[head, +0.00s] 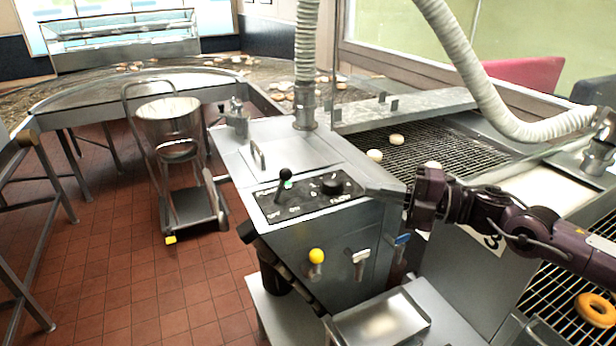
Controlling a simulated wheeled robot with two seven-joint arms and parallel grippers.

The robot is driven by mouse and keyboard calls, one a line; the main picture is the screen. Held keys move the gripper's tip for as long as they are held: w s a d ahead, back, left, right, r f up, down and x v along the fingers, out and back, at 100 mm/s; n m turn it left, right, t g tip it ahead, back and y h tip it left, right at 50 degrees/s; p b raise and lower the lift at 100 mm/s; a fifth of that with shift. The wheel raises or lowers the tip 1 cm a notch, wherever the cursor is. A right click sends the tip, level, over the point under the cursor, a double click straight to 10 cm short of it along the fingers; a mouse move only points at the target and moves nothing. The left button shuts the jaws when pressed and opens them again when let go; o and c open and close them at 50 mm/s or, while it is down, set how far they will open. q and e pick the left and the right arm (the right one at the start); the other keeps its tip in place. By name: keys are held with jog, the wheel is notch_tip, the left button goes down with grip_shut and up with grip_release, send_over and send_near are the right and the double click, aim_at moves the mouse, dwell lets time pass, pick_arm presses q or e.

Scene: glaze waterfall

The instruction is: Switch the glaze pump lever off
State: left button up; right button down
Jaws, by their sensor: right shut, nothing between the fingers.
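The glaze pump lever (284,180) is a short stick with a black ball on top. It rises from the left half of a black control panel (300,207) on the steel machine. A round black knob (333,185) sits on the panel's right half. My right gripper (368,191) comes in from the right, shut and empty, with its fingers pointing left beside the panel's right end. It is apart from the lever, with the knob between them. My left gripper is out of view.
A yellow ball-ended handle (316,256) and a blue-handled valve (402,239) stick out of the machine's front. A wire conveyor (430,150) with pale doughnuts runs behind. A white hose (307,60) rises behind the panel. A bucket (169,128) stands on a trolley at left.

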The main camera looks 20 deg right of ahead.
jog(key=shift+w+a, duration=0.1)
jog(key=p, duration=0.6)
send_near(281, 185)
jog(key=w+a+r, duration=0.2)
jog(key=w, duration=0.1)
jog(key=shift+a+r, duration=0.1)
jog(key=shift+a, duration=0.15)
jog(key=shift+w+a+f+p, duration=0.25)
jog(key=shift+w+a+p, duration=0.1)
jog(key=shift+a, duration=0.15)
